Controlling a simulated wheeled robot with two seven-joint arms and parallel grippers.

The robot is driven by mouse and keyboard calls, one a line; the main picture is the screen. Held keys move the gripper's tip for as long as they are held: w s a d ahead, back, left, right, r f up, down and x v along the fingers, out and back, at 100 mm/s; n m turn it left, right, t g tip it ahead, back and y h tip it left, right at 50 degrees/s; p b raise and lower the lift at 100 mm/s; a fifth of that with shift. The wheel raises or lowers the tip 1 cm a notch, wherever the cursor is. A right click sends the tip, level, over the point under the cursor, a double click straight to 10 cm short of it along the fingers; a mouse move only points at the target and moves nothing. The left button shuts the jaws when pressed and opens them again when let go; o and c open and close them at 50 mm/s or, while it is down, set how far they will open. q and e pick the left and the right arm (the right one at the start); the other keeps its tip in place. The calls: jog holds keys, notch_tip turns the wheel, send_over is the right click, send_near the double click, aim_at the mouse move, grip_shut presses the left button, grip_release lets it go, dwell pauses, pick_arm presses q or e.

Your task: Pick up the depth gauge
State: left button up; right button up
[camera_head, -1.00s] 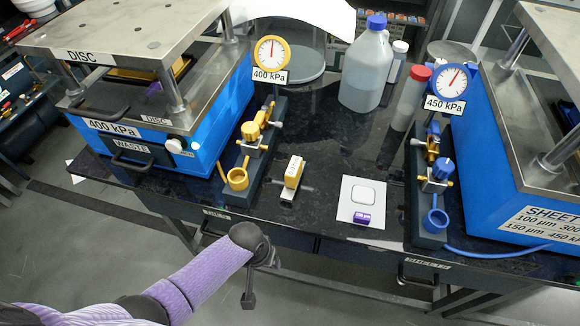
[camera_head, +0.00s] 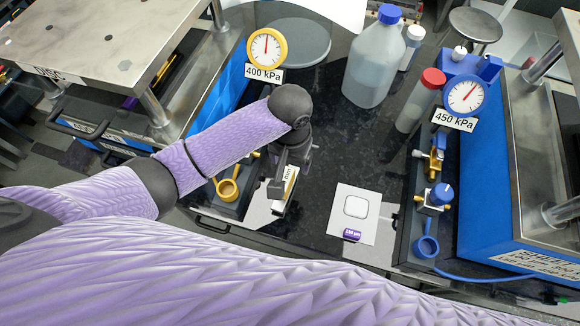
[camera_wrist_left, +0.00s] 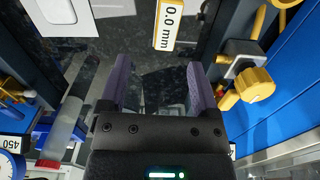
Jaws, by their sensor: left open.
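The depth gauge (camera_head: 289,186), a small yellow block with a white "mm" display on its face, stands on the dark bench beside the yellow valve set. In the head view my left gripper (camera_head: 284,166) is above and just behind it, and the wrist hides part of it. In the left wrist view the gauge (camera_wrist_left: 167,26) reads "0.0 mm" and lies beyond the fingertips, in line with the gap. The two purple fingers of my left gripper (camera_wrist_left: 158,72) are apart with nothing between them.
The yellow valve stand (camera_head: 229,188) is close on the left. A large jug (camera_head: 373,68) and a red-capped bottle (camera_head: 420,101) stand at the back. The blue valve stand (camera_head: 425,248) is further right.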

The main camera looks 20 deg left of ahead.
aim_at(285, 178)
pick_arm(q)
jog(key=f, duration=0.2)
jog(key=f+b, duration=0.1)
jog(key=f, duration=0.2)
jog(key=a+f+b, duration=0.1)
jog(key=f, duration=0.2)
jog(key=shift+s+f, duration=0.1)
jog(key=shift+s, duration=0.3)
jog(key=shift+d, duration=0.1)
jog(key=c, duration=0.7)
grip_shut()
pick_arm(e)
jog(key=shift+s+d+f, duration=0.1)
jog(key=shift+s+f, duration=0.2)
jog(key=shift+f, duration=0.35)
jog(key=shift+s+f, duration=0.25)
jog(key=shift+f, duration=0.35)
